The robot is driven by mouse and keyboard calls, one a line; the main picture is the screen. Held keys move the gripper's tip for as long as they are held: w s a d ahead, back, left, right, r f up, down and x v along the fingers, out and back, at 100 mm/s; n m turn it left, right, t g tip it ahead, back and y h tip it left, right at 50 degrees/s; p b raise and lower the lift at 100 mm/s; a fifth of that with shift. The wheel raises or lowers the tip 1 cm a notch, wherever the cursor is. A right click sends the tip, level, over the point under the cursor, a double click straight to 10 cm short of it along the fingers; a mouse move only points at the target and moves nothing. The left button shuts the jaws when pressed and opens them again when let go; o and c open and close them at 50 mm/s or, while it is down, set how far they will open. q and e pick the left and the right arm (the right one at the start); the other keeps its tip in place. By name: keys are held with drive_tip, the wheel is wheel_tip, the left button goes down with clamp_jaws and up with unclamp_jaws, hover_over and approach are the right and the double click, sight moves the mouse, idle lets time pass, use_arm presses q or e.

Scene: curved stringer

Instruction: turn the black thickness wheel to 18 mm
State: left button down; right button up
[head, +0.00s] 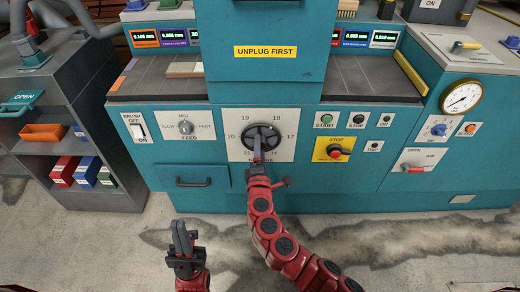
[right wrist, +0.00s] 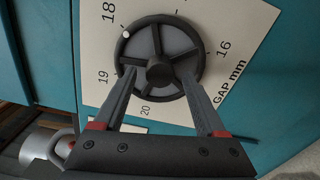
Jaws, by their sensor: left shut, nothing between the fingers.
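The black thickness wheel (head: 261,138) is on a pale dial plate (head: 231,150) on the front of the teal machine. The right wrist view shows the wheel (right wrist: 160,18) close up, with spokes and a central hub. A white dot (right wrist: 126,34) on its rim lies close to the 18 mark (right wrist: 108,12). My right gripper (head: 259,153) is at the wheel; in the wrist view its fingers (right wrist: 160,76) are apart, tips on either side of the hub, over the wheel. I cannot tell whether they touch it. My left gripper (head: 182,231) is shut and empty, below the machine front.
The feed knob (head: 186,127) is left of the dial. The green start button (head: 326,118) and the red stop button (head: 334,152) on a yellow plate are to its right. A drawer handle (head: 194,183) sticks out below left. A grey shelf with bins (head: 44,132) stands far left.

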drive_tip(key=s, duration=1.7)
drive_tip(key=shift+s, duration=0.2)
